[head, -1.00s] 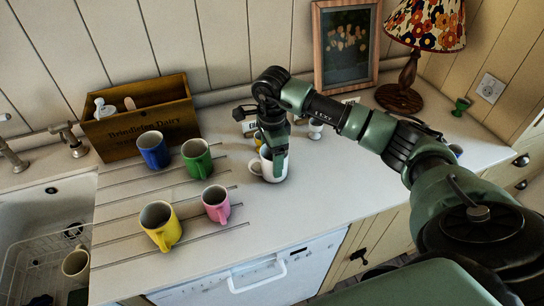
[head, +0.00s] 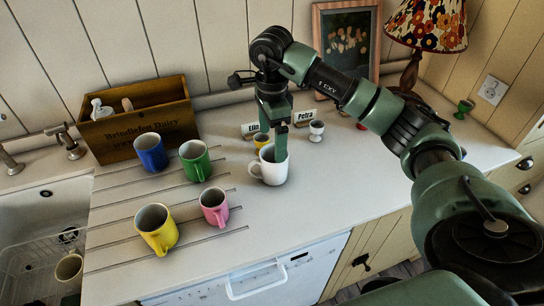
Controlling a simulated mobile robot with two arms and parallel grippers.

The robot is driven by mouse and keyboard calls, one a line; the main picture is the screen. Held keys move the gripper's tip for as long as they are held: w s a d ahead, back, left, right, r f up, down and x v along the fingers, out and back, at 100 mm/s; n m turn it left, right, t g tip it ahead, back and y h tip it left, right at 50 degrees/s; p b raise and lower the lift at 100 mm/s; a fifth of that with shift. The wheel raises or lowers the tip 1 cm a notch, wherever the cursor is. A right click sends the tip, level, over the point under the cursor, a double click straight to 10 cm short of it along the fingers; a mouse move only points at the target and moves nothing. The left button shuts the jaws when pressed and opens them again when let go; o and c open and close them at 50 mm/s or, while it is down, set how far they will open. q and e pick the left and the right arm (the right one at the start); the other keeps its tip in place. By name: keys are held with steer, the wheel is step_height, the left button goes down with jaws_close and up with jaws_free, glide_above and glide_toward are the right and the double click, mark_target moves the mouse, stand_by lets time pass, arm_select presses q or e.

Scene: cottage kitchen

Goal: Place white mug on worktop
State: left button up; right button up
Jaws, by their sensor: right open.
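The white mug (head: 271,171) stands upright on the pale worktop (head: 262,222), right of the drainer grooves, with its handle to the left. My right gripper (head: 277,140) is directly above it, pointing down. Its jaws are open, and a fingertip still overlaps the mug's rim in the picture; whether it touches the mug I cannot tell. My left gripper is not in view.
Blue (head: 150,153), green (head: 195,160), yellow (head: 157,229) and pink (head: 214,206) mugs stand left. Behind is a wooden crate (head: 139,122). Egg cups and name cards (head: 305,117) stand close behind the white mug. A sink (head: 40,215) lies far left. The front worktop is clear.

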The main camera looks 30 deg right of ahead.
steer(key=shift+r+b, duration=0.3)
steer(key=shift+r, duration=1.75)
